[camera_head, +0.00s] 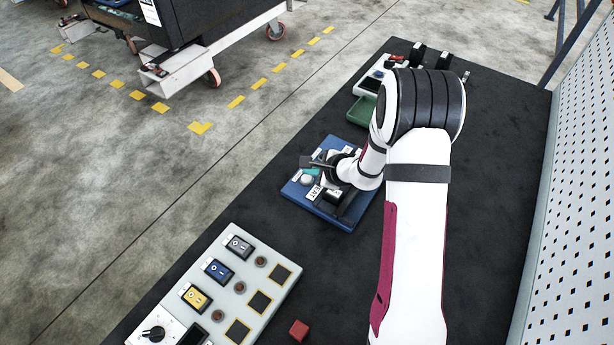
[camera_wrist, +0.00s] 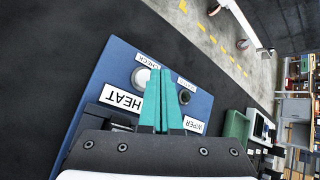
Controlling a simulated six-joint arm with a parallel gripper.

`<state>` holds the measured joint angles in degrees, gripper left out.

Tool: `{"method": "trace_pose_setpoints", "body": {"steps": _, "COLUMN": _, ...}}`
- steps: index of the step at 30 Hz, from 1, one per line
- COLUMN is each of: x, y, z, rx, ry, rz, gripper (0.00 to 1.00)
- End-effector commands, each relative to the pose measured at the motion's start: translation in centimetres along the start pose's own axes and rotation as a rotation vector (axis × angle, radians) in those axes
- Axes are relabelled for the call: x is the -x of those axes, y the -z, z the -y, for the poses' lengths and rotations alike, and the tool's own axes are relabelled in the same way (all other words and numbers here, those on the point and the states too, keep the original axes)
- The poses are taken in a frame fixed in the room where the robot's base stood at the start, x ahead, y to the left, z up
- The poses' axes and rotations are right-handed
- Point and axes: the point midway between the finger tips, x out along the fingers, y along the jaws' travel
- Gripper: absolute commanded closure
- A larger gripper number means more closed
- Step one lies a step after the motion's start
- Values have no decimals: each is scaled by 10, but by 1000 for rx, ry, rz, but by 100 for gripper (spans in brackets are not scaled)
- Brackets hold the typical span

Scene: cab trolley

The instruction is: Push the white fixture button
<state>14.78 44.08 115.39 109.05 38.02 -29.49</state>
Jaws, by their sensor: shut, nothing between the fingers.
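The blue fixture panel (camera_head: 339,219) lies on the dark table in the head view, and it also shows in the wrist view (camera_wrist: 110,62). A round white button (camera_head: 307,181) is near its left corner. In the wrist view the white button (camera_wrist: 139,78) sits beside a label reading CHECK. My gripper (camera_head: 313,172) has teal fingers and is over the panel, close to the button. In the wrist view my gripper (camera_wrist: 160,70) is shut and empty, with its fingertips just right of the button. I cannot tell whether they touch it.
A dark knob (camera_wrist: 184,97) is right of my fingers, and labels HEAT and WIPER lie nearby. A grey switch panel (camera_head: 225,290) and a small red cube (camera_head: 299,330) are nearer the camera. A green tray (camera_head: 361,111) is behind. A perforated wall (camera_head: 580,200) bounds the right.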

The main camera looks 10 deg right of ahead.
Motion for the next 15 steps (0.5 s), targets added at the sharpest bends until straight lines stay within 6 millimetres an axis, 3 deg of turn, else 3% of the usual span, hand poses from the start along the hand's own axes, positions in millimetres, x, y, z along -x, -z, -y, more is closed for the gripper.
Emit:
{"method": "trace_pose_setpoints", "body": {"steps": 7, "x": 3, "y": -2, "z": 2, "rx": 0, "ry": 0, "rz": 0, "gripper": 100}}
{"method": "trace_pose_setpoints", "body": {"steps": 15, "x": 30, "y": -22, "z": 22, "rx": 2, "ry": 1, "rz": 0, "gripper": 100}}
